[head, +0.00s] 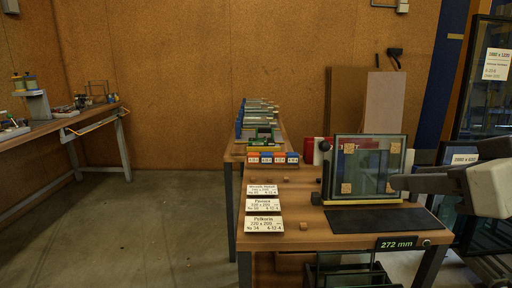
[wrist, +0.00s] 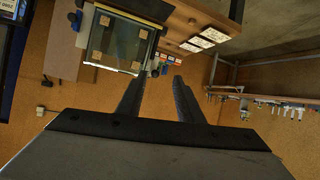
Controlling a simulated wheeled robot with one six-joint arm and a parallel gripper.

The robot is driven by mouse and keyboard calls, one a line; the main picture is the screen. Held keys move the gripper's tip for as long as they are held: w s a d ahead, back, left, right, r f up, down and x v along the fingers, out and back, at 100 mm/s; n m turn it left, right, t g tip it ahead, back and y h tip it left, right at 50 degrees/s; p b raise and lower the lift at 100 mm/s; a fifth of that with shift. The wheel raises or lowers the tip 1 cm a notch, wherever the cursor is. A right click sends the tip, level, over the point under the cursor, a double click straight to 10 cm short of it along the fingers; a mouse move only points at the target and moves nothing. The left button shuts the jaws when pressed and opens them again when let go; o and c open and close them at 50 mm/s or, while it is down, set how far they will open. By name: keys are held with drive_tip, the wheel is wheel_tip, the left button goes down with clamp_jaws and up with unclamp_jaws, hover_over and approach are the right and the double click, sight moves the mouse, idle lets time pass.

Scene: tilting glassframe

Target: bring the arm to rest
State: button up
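My gripper (wrist: 158,78) shows in the wrist view as two dark fingers with a clear gap between them and nothing held. In the head view, my pale grey arm reaches in from the right edge, in front of the glass frame's right side. The glass frame (head: 368,160) stands nearly upright on the workbench, with several tan square pads on its pane. It also shows in the wrist view (wrist: 119,42), at the upper left and apart from my fingers. I cannot tell the gripper's exact distance from the frame.
A dark mat (head: 375,221) lies on the bench (head: 315,240) before the frame; a display (head: 397,243) reads 272 mm. White label cards (head: 262,205) lie at the left. A glass rack (head: 350,272) stands below. Floor (head: 170,220) is clear between the benches.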

drive_tip(key=w+d+f+m+g+h, duration=0.1)
drive_tip(key=d+f+g, duration=0.1)
drive_tip(key=f, duration=1.3)
drive_tip(key=w+d+f+m+g+h, duration=0.1)
drive_tip(key=f+g, duration=0.4)
drive_tip(key=f, duration=0.9)
drive_tip(key=shift+d+f+m, duration=0.35)
drive_tip(key=shift+d+m, duration=0.15)
drive_tip(key=shift+m, duration=0.2)
